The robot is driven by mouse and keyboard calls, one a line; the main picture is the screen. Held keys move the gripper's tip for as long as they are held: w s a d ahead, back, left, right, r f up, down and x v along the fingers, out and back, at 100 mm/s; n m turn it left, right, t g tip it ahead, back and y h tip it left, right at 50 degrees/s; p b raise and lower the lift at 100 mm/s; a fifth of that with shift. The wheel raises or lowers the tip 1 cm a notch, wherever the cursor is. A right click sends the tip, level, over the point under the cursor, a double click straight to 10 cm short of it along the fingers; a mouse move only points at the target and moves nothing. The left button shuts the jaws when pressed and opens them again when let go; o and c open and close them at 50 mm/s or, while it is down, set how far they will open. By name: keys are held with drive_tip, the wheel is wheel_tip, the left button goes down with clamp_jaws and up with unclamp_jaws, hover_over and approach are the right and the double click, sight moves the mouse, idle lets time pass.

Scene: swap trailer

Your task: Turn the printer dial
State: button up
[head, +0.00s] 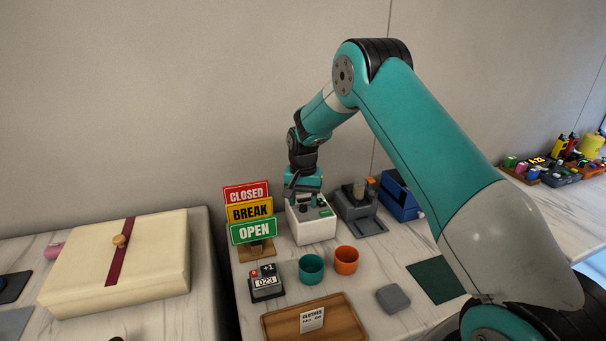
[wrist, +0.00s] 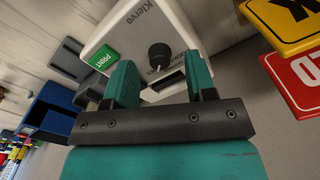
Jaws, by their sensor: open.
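The printer (head: 312,228) is a small white box on the table, below my gripper in the head view. The wrist view shows the white printer (wrist: 182,20) with a green PRINT label (wrist: 104,58) and a dark round dial (wrist: 160,55) on its face. My gripper (wrist: 160,85) is open, with one teal finger on each side of the dial in the picture. The dial shows between the fingertips, and I cannot tell how far beyond them it lies. Neither finger visibly touches it. In the head view my gripper (head: 305,200) hides part of the printer's top.
CLOSED, BREAK and OPEN signs (head: 250,213) stand close left of the printer. A grey device (head: 358,208) and a blue box (head: 400,195) stand to its right. A teal cup (head: 311,269) and an orange cup (head: 347,260) stand in front. The wall is close behind.

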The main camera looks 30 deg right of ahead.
sight(303, 205)
wheel_tip(303, 205, up, 16)
drive_tip(key=b, duration=0.1)
idle(0.5)
